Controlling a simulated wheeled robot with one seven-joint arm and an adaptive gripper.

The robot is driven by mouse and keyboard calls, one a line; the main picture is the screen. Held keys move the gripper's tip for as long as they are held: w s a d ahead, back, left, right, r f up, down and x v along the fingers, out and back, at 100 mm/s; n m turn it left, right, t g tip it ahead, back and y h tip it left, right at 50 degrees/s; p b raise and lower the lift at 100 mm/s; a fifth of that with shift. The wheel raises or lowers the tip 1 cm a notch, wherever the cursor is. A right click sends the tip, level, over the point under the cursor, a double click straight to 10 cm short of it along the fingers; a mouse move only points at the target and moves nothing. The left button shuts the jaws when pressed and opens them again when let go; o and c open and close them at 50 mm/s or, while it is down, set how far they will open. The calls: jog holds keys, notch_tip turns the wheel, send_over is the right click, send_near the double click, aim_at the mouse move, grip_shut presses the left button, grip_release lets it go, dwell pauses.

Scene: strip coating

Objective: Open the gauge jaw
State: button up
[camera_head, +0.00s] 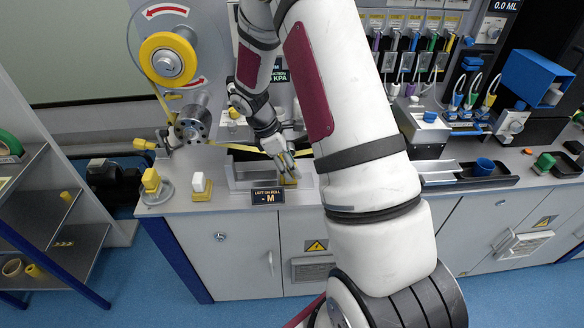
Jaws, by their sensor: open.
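My gripper (285,164) is at the end of my white and maroon arm, low over the middle of the bench. It is open, with its fingers pointing down. A small yellow block-like part (289,181) is just below the fingertips; I cannot tell whether they touch it. A pale metal tray-like fixture (240,173) is around that spot, partly hidden by my gripper and arm. No part is clearly marked as the gauge jaw, and I cannot tell whether the yellow part belongs to it.
A yellow roll (168,60) feeds a strip past a dark roller (193,126) at left. A yellow-topped stand (152,184) and a white block (200,186) are near the front edge. A "LEFT ON ROLL" sign (267,196) stands in front.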

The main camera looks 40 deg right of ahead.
jog(key=shift+s+d+f, duration=0.15)
jog(key=shift+d+f, duration=0.05)
jog(key=shift+f, duration=0.45)
grip_shut()
jog(key=shift+s+d+p, duration=0.25)
jog(key=shift+s+d, duration=0.3)
jog(key=shift+d, duration=0.35)
jog(key=shift+s+d+p, duration=0.25)
jog(key=shift+s+d, duration=0.3)
jog(key=shift+d, duration=0.3)
grip_release()
jog(key=shift+r, duration=0.1)
